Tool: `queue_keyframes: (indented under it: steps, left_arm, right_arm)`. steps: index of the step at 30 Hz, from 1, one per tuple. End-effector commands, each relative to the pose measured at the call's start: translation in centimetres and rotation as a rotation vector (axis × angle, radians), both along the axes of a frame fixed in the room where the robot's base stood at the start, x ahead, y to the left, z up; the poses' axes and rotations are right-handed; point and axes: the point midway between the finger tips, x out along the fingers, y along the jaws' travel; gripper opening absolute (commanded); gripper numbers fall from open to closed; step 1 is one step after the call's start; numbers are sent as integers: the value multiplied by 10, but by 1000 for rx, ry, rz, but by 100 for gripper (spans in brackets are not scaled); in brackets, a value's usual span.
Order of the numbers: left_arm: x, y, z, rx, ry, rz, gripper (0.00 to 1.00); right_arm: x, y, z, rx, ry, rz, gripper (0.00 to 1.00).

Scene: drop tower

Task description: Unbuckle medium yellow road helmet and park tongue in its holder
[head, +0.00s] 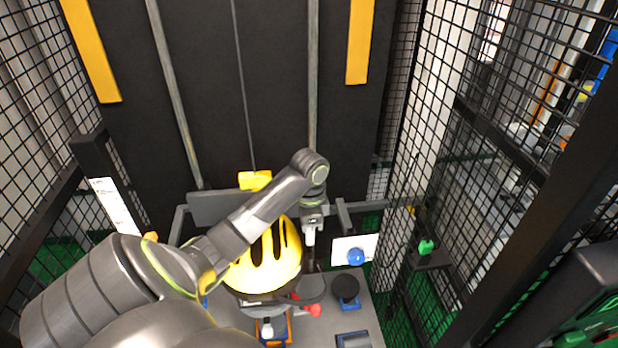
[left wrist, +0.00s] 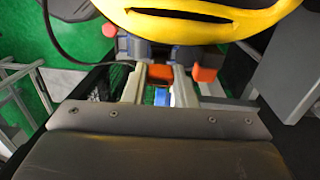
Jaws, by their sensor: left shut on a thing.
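The yellow road helmet (head: 262,268), with dark vent slots, sits on a stand at the lower middle of the head view. Its yellow shell (left wrist: 205,22) fills the top of the left wrist view. My left gripper (head: 309,240) points down just right of the helmet. In the left wrist view, its pale fingers (left wrist: 157,88) are shut on a small orange-red piece (left wrist: 160,72), which looks like the buckle tongue. A second orange-red piece (left wrist: 204,74) is right of the fingers. The strap and tongue holder cannot be made out clearly. My right gripper is not in view.
A white plate with a blue knob (head: 356,257) and a round black pad (head: 346,288) are right of the helmet. A green object (head: 426,247) sits on a dark bracket farther right. Black mesh (head: 440,130) closes the right side; a dark panel (head: 270,90) stands behind.

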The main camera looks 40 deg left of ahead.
Motion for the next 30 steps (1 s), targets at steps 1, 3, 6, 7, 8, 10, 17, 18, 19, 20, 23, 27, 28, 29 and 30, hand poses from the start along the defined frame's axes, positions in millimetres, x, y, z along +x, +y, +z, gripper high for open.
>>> queue_keyframes:
  steps: [1,3,6,7,8,10,17,18,19,20,23,27,28,29,30]
  left_arm:
    - [0,0,0,0,0,0,14]
    - [0,0,0,0,0,0,14]
    - [0,0,0,-1,1,0,14]
    - [0,0,-1,-1,1,0,14]
    - [0,0,-1,-1,1,0,14]
    - [0,0,-3,-1,1,0,14]
    - [0,0,-6,0,0,0,14]
    - [0,0,-7,0,0,0,14]
    - [0,0,-7,0,0,0,14]
    - [0,0,-8,0,0,0,14]
    - [0,0,-10,-1,1,0,14]
    - [-1,-1,-14,-1,1,0,14]
    - [-1,-1,-15,-1,1,0,14]
    - [-1,-1,-16,-2,1,0,14]
    - [-1,-1,-18,-2,1,0,14]
  right_arm:
    - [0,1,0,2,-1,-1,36]
    - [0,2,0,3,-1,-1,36]
    - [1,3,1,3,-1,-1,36]
    - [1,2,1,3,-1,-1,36]
    - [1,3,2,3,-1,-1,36]
    - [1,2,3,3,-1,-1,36]
    - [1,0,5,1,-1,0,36]
    - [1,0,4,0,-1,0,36]
    - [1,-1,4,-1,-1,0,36]
    - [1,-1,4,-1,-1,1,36]
    - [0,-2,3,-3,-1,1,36]
    - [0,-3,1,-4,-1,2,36]
    - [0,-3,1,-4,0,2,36]
    - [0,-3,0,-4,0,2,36]
    - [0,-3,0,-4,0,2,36]
